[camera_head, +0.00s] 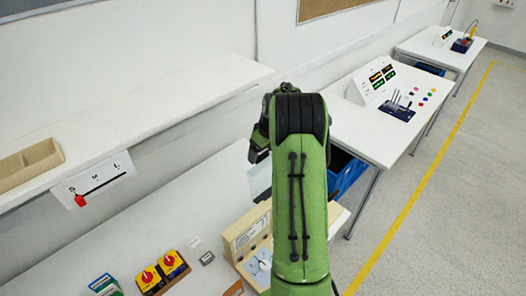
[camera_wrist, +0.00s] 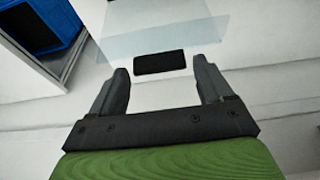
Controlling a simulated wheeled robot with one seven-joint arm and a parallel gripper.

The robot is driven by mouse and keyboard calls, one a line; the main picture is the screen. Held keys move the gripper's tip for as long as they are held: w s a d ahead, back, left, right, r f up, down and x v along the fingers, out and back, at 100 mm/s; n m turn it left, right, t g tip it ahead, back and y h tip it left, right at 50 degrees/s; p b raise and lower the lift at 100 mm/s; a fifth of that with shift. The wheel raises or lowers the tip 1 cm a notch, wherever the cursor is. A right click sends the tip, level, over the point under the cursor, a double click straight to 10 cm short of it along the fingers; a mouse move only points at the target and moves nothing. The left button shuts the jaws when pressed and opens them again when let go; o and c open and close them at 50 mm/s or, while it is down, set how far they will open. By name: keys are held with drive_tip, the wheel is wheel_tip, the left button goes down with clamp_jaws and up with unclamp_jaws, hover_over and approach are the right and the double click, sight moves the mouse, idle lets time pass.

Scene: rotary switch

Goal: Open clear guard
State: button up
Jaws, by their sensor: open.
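The clear guard (camera_wrist: 150,35) shows in the wrist view as a pale see-through sheet beyond my fingers. A small dark bar (camera_wrist: 160,62), which looks like the guard's tab, lies between my fingertips with a gap on each side. My gripper (camera_wrist: 160,70) is open, with one finger left and one right of the bar. In the head view a pale clear panel (camera_head: 260,181) shows left of my green arm, above a beige box (camera_head: 242,238) with a light face. My arm hides the gripper's fingertips and part of the box there.
Red-and-yellow switch blocks (camera_head: 162,273) sit on the bench left of the box. A white shelf (camera_head: 150,110) with a hanging panel (camera_head: 95,181) runs above the bench. A blue bin (camera_head: 346,174) and another table (camera_head: 372,130) stand right of my arm.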

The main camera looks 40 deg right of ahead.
drive_tip(key=shift+o, duration=0.6)
drive_tip(key=shift+s, duration=0.1)
drive_tip(key=v, duration=1.5)
drive_tip(key=shift+r+p, duration=0.35)
